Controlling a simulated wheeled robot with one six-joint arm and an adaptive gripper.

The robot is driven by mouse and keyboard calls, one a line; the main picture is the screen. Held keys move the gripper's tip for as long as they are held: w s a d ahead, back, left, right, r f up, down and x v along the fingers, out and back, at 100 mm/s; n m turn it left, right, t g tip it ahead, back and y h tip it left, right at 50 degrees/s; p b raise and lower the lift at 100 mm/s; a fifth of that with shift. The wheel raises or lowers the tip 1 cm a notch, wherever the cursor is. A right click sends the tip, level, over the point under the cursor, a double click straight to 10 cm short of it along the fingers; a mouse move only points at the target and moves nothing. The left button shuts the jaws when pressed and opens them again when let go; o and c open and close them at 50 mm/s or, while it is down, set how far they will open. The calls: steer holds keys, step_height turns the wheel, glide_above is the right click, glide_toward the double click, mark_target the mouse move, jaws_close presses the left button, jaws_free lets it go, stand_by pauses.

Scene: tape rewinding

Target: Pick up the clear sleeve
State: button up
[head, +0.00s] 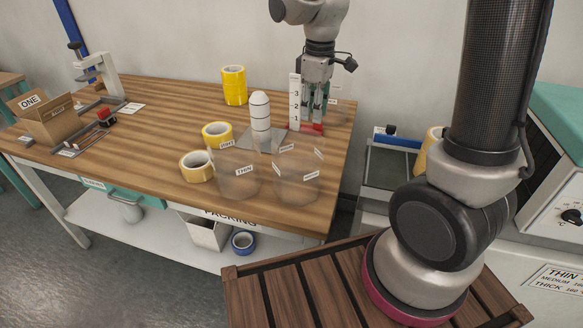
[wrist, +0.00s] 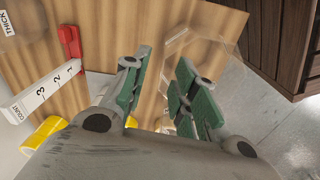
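Two clear, open-topped sleeves stand side by side at the table's front right. The left sleeve (head: 238,186) has a label reading THIN. The right sleeve (head: 297,190) has small labels that I cannot read surely. A clear sleeve also shows beyond my fingers in the wrist view (wrist: 205,47), near the table edge. My gripper (head: 317,113) is pointing down at the back right of the table, behind the two sleeves. Its green-padded fingers are apart and empty in the wrist view (wrist: 163,58). A faint clear outline shows beside it, but I cannot tell what it is.
A white count board (head: 295,100) with a red slider stands beside my gripper. A white striped post (head: 260,115) is left of it. Yellow tape rolls (head: 217,134) sit near the left sleeve. A slatted wooden top (head: 300,290) lies in front of the table (head: 140,160).

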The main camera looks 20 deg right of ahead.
mark_target(304, 143)
steer(key=shift+n, duration=0.8)
steer(key=f, duration=0.3)
steer(key=a+f, duration=0.1)
steer(key=f, duration=0.3)
steer(key=w+a+f, duration=0.1)
steer(key=f, duration=0.2)
steer(key=shift+f, duration=0.4)
steer(key=shift+c, duration=0.4)
jaws_close()
